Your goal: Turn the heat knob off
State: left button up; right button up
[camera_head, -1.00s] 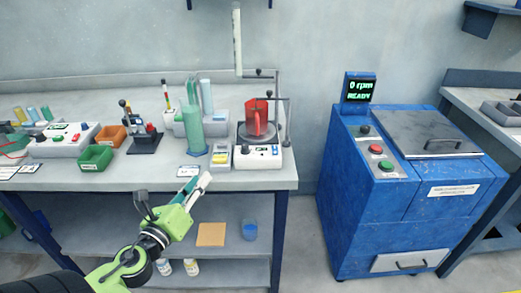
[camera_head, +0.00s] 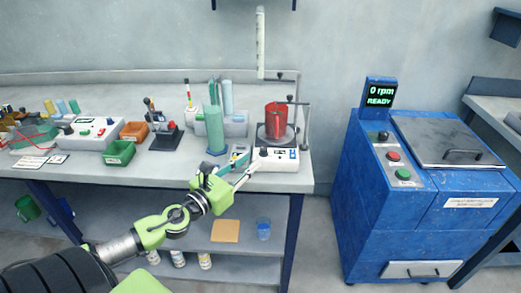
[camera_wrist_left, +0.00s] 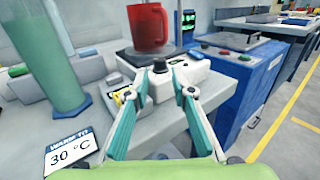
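The white hot plate (camera_head: 279,164) stands near the right end of the bench with a red beaker (camera_head: 276,122) on it. Its dark heat knob (camera_head: 264,153) is at the left of the front panel; in the left wrist view the knob (camera_wrist_left: 159,66) shows just beyond the fingertips. My left gripper (camera_head: 246,167) is in front of the panel, below and left of the knob. In the left wrist view its two fingers (camera_wrist_left: 161,88) are apart with nothing between them. The fingers partly hide the front of the hot plate. My right gripper is not in view.
A green cylinder (camera_head: 214,130) and a small device with a yellow face (camera_wrist_left: 125,97) stand left of the hot plate. A stand with a rod (camera_head: 305,118) is behind it. The blue machine (camera_head: 365,195) is to the right, across a floor gap.

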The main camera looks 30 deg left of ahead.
aim_at(261, 152)
pick_arm(q)
jog(key=shift+w+d+p, duration=0.2)
jog(key=shift+w+p, duration=0.45)
jog(key=shift+w, duration=2.35)
grip_shut()
